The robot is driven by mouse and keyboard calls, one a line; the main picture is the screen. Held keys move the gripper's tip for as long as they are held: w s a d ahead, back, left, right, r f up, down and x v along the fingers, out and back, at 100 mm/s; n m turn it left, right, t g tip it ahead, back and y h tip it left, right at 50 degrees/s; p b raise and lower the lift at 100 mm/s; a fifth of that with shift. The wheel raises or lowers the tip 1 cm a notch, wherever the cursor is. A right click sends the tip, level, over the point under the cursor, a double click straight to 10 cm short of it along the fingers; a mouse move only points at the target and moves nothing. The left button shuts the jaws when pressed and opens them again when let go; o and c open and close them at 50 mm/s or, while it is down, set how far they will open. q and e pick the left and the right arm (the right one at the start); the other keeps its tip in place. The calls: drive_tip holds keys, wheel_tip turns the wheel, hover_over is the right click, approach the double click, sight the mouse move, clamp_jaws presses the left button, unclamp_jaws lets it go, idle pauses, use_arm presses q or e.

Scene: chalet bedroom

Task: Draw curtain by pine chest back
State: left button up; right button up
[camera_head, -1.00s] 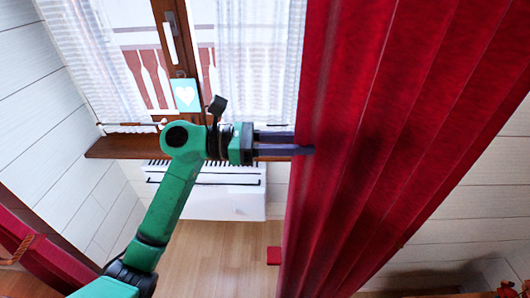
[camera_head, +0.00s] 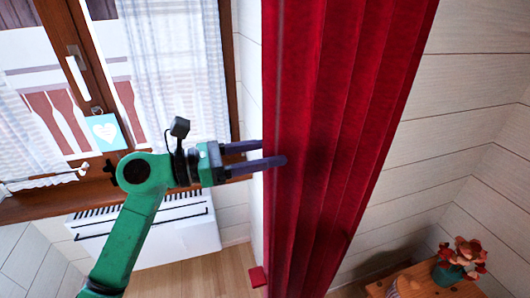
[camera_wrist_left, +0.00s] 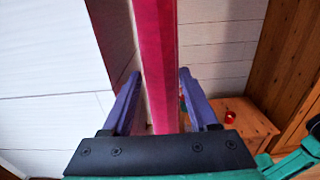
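The red curtain (camera_head: 330,110) hangs in narrow folds right of the window in the head view. My left gripper (camera_head: 280,154) is at its left edge; one finger overlaps the front of the cloth. In the left wrist view the fingers of my left gripper (camera_wrist_left: 155,85) stand wide apart. The curtain (camera_wrist_left: 163,60) runs as a narrow strip between them, with gaps beside it. I cannot tell whether cloth touches a finger. The pine chest (camera_head: 410,288) is at the lower right, and also shows in the wrist view (camera_wrist_left: 245,130). My right gripper is not in view.
A window with white sheers (camera_head: 180,70) and a hanging heart sign (camera_head: 104,132) is at the left. A white heater (camera_head: 150,235) is below it. A vase with red flowers (camera_head: 455,265) stands on the chest. White plank wall (camera_head: 465,100) is clear at right.

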use_arm(q)
drive_tip(key=shift+f, duration=0.15)
drive_tip(key=shift+a+f+b, duration=0.1)
drive_tip(key=shift+a+b, duration=0.2)
drive_tip(key=shift+a, duration=0.1)
drive_tip(key=b+v, duration=0.5)
drive_tip(key=v, duration=0.8)
drive_tip(key=shift+s+a, duration=0.2)
drive_tip(key=shift+a, duration=0.15)
